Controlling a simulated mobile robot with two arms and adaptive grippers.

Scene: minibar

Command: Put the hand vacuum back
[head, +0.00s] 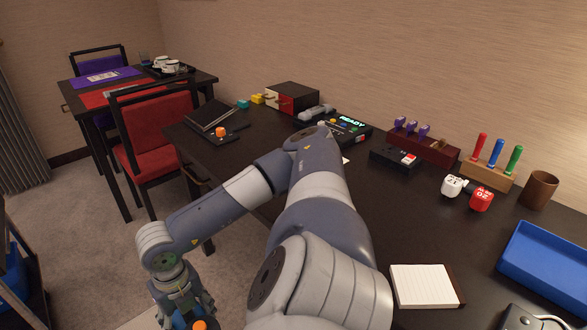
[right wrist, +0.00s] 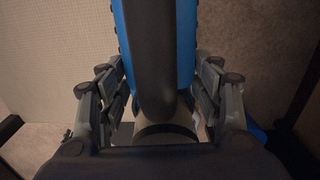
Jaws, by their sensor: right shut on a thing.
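The hand vacuum shows in part at the bottom edge of the head view, where a blue part and an orange button (head: 200,325) are visible. In the right wrist view the vacuum (right wrist: 158,60) runs between the fingers, with a blue body and a dark grey handle. My right gripper (head: 183,303) points down beside the desk, over the carpet, and is shut on the vacuum. Its fingers stand on both sides of the handle in the right wrist view. The vacuum's far end is cut off. My left gripper is not in view.
The dark desk (head: 375,235) carries a notepad (head: 426,287), a blue tray (head: 550,262), a brown cup (head: 539,189) and several small items. A red chair (head: 155,125) stands beyond the gripper. A dark shelf with something blue (head: 12,285) is at the left edge. Carpet between is clear.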

